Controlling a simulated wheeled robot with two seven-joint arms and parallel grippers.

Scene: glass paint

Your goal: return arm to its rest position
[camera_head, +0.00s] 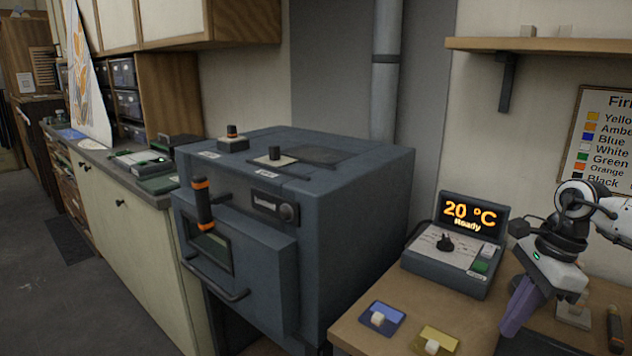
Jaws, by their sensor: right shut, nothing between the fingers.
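My right gripper (514,320) is at the right of the head view, with its arm coming in from the right edge. Its purple fingers point down and are shut with nothing between them, above the right part of the wooden table (385,340). It is to the right of the controller box, apart from it. My left gripper is not in view.
A grey kiln (350,210) with a front handle fills the middle. A controller box (450,265) reading "20 °C Ready" stands on the table. A blue tile (395,314) and a yellow tile (428,336) lie in front. A shelf (560,45) hangs above.

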